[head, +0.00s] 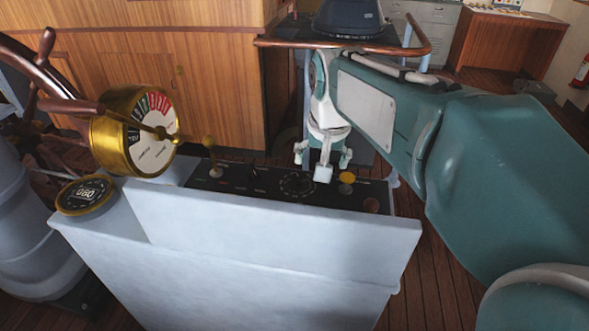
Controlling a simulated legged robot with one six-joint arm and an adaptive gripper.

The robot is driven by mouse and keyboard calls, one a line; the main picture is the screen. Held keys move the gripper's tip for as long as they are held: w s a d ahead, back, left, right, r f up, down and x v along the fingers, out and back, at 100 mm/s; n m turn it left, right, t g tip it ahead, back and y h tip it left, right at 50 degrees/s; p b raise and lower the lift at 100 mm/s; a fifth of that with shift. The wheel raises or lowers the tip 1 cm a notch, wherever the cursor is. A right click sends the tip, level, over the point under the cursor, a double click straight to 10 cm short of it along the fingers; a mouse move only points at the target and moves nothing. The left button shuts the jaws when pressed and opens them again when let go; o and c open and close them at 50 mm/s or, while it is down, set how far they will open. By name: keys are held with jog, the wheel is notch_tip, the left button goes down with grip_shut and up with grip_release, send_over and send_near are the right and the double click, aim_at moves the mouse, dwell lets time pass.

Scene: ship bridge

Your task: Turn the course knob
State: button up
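A round black knob with a dial ring (298,184), which looks like the course knob, sits in the middle of the dark panel (230,178) on the white console. My gripper (322,165) points down over the panel, just right of the knob and partly in front of its right side. Its white fingers are spread apart with nothing visible between them. I cannot tell whether a fingertip touches the knob or panel.
A brass lever (210,157), a yellow button (347,177) and a red button (371,205) share the panel. A brass telegraph (135,132) and a round display reading 080 (86,194) are at the left. A wooden rail (345,44) stands behind.

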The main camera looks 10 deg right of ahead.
jog(key=w+f+m+g, duration=0.2)
jog(key=w+f, duration=0.2)
jog(key=w, duration=0.8)
jog(key=m+g, duration=0.1)
jog(key=m, duration=0.1)
send_near(298, 176)
notch_tip(298, 176, down, 10)
jog(key=shift+f, duration=0.1)
jog(key=c, duration=1.2)
